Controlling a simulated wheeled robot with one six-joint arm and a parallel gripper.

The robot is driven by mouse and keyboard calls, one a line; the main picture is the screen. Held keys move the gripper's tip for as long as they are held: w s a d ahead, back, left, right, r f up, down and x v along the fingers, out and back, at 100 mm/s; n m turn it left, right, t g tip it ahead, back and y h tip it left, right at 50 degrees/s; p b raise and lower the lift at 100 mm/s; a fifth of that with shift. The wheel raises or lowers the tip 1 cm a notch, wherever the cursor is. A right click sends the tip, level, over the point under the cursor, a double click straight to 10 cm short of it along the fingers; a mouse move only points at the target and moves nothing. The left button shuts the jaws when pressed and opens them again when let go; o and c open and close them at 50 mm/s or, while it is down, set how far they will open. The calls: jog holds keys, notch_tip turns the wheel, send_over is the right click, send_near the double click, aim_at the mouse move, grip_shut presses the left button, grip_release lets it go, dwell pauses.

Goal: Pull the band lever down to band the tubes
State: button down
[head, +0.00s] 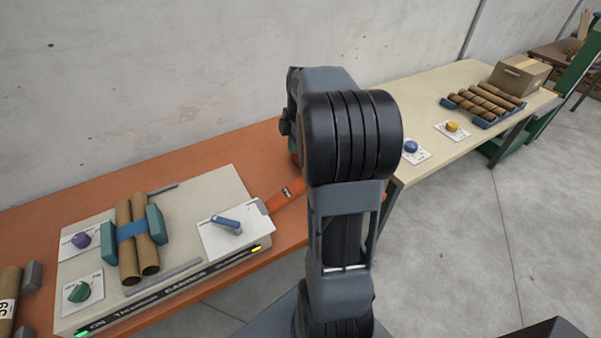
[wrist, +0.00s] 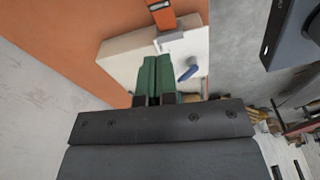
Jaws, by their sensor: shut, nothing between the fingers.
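The banding machine (head: 196,190) sits on the orange table, with two brown tubes (head: 124,218) side by side between teal clamps (head: 156,224). A blue band (head: 131,231) lies across both tubes. A blue lever (head: 226,223) stands on a white plate at the machine's right end; it also shows in the wrist view (wrist: 188,72). An orange strip with a dark label (head: 287,194) juts from the same end; I cannot tell which is the band lever. In the wrist view, my gripper's green fingers (wrist: 157,62) are shut and empty, left of the blue lever in the picture. My arm mostly hides them in the head view.
Purple (head: 81,240) and green (head: 79,291) knobs are on the machine's left side. A labelled tube (head: 8,300) lies at far left. A pale table (head: 440,90) at right holds a blue tray of brown tubes (head: 486,104) and a cardboard box (head: 520,75). Grey floor lies in front.

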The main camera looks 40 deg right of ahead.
jog(key=d+n, duration=0.1)
jog(key=d, duration=0.1)
jog(key=p, duration=0.1)
send_over(299, 184)
jog(key=f, duration=1)
jog(key=shift+a+f, duration=0.1)
jog(key=shift+a, duration=0.3)
jog(key=f, duration=0.1)
jog(key=d+f+p, duration=0.1)
jog(key=shift+s+f, duration=0.1)
jog(key=shift+f, duration=0.3)
jog(key=shift+d+f, duration=0.2)
jog(key=shift+f, duration=0.35)
